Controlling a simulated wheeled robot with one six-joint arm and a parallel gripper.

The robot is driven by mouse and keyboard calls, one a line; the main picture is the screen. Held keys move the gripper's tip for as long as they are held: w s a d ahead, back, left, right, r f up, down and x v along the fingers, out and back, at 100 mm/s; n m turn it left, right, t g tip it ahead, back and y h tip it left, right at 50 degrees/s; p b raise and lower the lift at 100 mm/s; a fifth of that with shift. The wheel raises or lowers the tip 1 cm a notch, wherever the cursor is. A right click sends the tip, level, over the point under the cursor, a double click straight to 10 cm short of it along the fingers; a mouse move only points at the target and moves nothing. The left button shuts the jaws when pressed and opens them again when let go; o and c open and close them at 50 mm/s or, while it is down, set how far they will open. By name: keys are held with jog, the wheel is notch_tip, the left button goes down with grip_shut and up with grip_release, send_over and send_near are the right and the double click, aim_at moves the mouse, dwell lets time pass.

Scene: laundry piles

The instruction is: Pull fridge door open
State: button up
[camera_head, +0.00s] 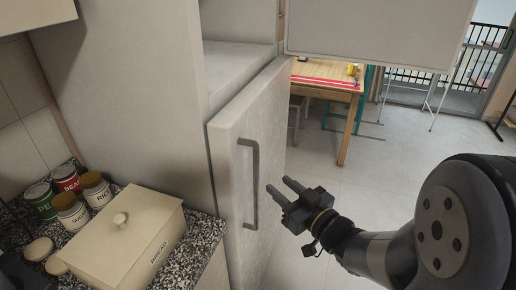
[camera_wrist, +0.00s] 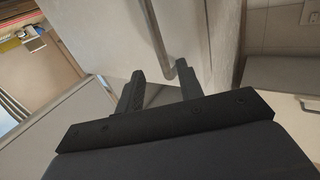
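The pale fridge door (camera_head: 232,150) stands in the middle of the head view, with a long vertical grey bar handle (camera_head: 252,185) on its front. I cannot tell whether this door is fully closed. My gripper (camera_head: 279,187) is open and empty, its fingers pointing at the door just right of the handle. In the head view a small gap shows between fingertips and handle. In the wrist view the door (camera_wrist: 105,30) fills the upper middle, and the handle (camera_wrist: 156,28) runs down toward the space between the fingertips of my gripper (camera_wrist: 152,70).
A white panel (camera_head: 375,30) hangs at the upper right, above the door. A counter (camera_head: 205,238) at lower left holds a bread box (camera_head: 125,235) and several tins. A wooden table (camera_head: 325,82) stands behind.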

aim_at(258, 166)
jog(key=p+x, duration=0.1)
jog(key=x, duration=1)
jog(key=shift+p, duration=0.3)
grip_shut()
jog(key=shift+d, duration=0.1)
